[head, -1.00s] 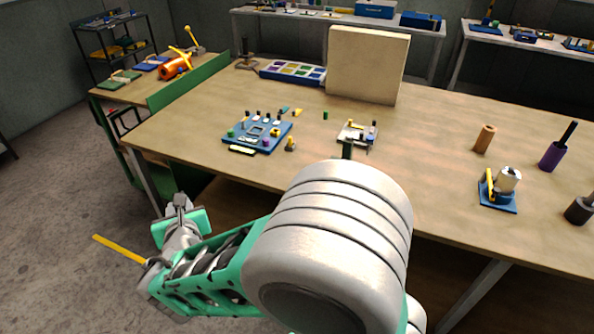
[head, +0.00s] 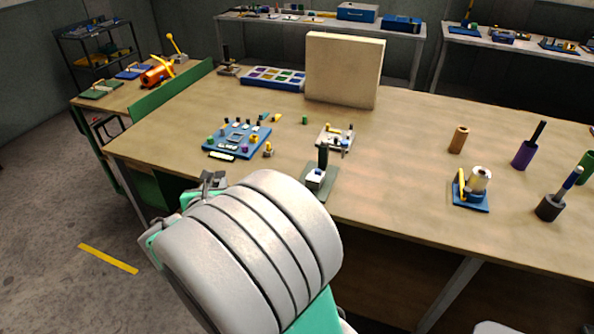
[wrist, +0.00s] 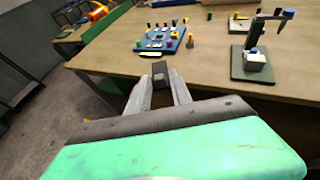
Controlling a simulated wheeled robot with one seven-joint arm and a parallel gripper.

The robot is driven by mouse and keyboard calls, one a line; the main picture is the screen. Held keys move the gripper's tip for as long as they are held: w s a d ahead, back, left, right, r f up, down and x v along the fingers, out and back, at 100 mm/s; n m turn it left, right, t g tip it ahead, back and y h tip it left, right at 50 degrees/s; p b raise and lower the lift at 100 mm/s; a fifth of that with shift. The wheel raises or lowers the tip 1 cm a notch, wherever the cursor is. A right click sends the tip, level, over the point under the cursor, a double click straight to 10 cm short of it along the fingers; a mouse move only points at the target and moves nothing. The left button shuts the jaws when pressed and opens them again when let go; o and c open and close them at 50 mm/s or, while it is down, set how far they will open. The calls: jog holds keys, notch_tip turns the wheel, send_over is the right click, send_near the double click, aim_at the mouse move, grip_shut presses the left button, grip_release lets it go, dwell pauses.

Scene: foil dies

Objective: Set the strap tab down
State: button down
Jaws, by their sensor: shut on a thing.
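My gripper (wrist: 161,82) is shut on a small dark tab (wrist: 160,70), which shows between the two grey fingertips in the wrist view. I take this dark piece to be the strap tab. The fingers point toward the front edge of the wooden table (wrist: 110,63). In the head view my gripper (head: 212,181) is at the table's front edge, left of my big white arm joint. The tab cannot be made out there, and the arm hides part of the gripper. I cannot tell how high the tab is.
A blue board with several pegs (head: 237,138) lies beyond my gripper. A green-based stand with a white block (head: 319,181) stands to the right near the edge. A blue fixture (head: 470,198) and upright tools stand farther right. A tall beige panel (head: 343,70) stands behind. Mid-table is mostly clear.

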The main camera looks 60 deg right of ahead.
jog(key=s+d+r+m+g+h+p, duration=0.15)
jog(key=s+d+m+g, duration=0.4)
jog(key=s+d, duration=1)
jog(key=p, duration=0.1)
send_over(312, 176)
jog(key=s+a, duration=0.1)
jog(key=a, duration=0.2)
notch_tip(312, 176, down, 10)
jog(key=shift+s+d+f+h+p, duration=0.15)
jog(key=shift+f+p, duration=0.1)
jog(key=shift+f, duration=0.35)
jog(key=shift+d+f+h+p, duration=0.1)
jog(key=shift+f+p, duration=0.15)
jog(key=shift+f, duration=0.6)
jog(key=shift+f, duration=0.1)
jog(key=c, duration=1.6)
grip_release()
jog(key=shift+f, duration=0.15)
jog(key=o, duration=0.5)
jog(key=shift+c, duration=0.2)
